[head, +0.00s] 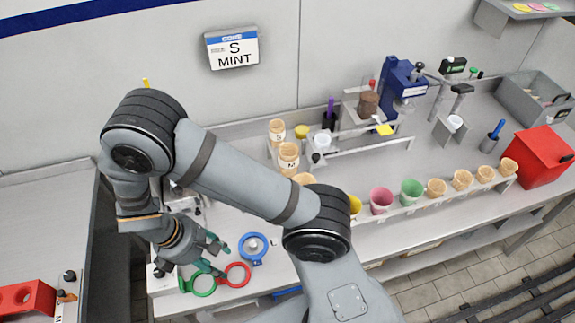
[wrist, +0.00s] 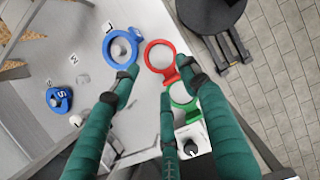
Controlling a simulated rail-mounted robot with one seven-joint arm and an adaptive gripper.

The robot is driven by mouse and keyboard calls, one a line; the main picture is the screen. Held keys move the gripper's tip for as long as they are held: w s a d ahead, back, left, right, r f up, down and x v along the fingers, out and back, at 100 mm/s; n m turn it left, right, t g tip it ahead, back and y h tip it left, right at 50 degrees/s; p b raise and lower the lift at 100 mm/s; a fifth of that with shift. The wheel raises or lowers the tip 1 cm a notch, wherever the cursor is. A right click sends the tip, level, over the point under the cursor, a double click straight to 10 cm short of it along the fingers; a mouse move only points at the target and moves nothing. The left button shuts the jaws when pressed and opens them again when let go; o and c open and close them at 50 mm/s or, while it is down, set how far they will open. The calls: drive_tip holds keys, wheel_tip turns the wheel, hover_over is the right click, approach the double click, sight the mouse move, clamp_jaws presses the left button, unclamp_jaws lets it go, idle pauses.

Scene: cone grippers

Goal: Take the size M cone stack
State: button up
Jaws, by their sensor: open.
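The M-labelled cone stack (head: 289,158) stands upright in the rack on the counter, in the head view. An S-labelled stack (head: 277,131) stands behind it; another stack (head: 304,179) in front is mostly hidden by my arm. My gripper (head: 222,257) is at the counter's front left, well apart from the stacks. In the wrist view my gripper (wrist: 161,85) has its fingers spread, above a red ring tool (wrist: 157,42) and a green ring tool (wrist: 183,107). I cannot tell whether the fingers touch them. Stacks partly show at the wrist view's upper left (wrist: 28,35).
A blue ring tool (head: 253,262) lies beside the red one. In the wrist view, a smaller blue tool (wrist: 52,100) lies further left, near S, M and L marks. A sign (head: 232,48) reads "S MINT". Several cones and cups line the front rack (head: 400,209); a red box (head: 540,157) stands right.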

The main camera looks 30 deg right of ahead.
drive_tip(key=o, duration=1.1)
